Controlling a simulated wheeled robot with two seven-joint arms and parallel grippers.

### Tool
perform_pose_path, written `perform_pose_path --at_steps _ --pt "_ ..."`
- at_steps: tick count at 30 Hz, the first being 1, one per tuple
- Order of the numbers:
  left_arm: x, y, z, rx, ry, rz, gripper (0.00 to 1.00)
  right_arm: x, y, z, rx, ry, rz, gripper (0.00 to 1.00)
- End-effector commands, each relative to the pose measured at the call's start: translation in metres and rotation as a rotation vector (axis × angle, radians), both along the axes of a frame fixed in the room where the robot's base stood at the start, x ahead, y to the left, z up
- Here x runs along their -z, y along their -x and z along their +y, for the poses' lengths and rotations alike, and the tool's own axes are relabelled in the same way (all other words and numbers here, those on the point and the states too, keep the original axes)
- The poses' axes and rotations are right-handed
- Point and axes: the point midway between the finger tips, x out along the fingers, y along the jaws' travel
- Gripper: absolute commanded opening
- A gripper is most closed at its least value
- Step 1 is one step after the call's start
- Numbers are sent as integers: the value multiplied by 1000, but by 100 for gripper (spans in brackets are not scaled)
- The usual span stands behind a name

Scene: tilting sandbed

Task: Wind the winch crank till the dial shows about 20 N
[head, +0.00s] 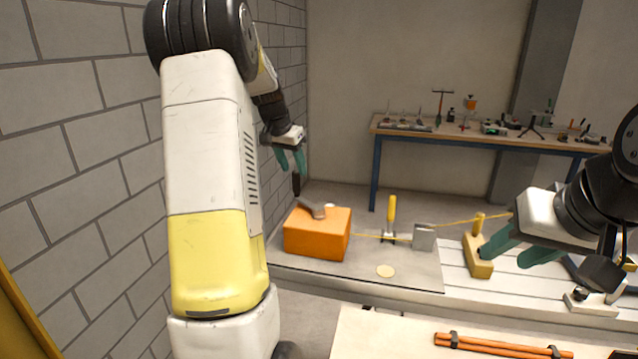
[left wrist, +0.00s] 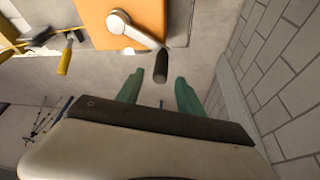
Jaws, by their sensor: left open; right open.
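The orange winch box (head: 318,240) stands on the grey bed; its crank arm (head: 312,209) ends in a dark upright handle (head: 296,184). In the left wrist view the crank has a pale hub (left wrist: 118,20) on the orange box, and its dark handle (left wrist: 161,66) lies just beyond and between the fingertips. My left gripper (head: 291,168) is open, its green fingers just above the handle, not closed on it. My right gripper (head: 502,258) is open and empty beside a yellow block. A small grey box (head: 424,237) sits on the yellow line; I can read no dial face.
A yellow-handled tool (head: 391,212) stands beside the line. The yellow block (head: 478,260) has a peg with the line at it. A block wall (head: 90,200) is close on the left. A workbench (head: 480,138) with tools stands behind.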

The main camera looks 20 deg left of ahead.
Motion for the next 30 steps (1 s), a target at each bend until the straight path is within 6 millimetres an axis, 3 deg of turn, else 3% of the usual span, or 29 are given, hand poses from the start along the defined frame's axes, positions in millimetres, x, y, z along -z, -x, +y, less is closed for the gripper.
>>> perform_pose_path --at_steps 15,27,30 --pt "64 -26 -5 1 0 3 44 0 0 0 0 0 0 41" --pt "73 -30 -6 1 -1 2 44 0 0 0 0 0 0 41" --pt "73 -30 -6 1 -1 2 25 0 0 0 0 0 0 41"
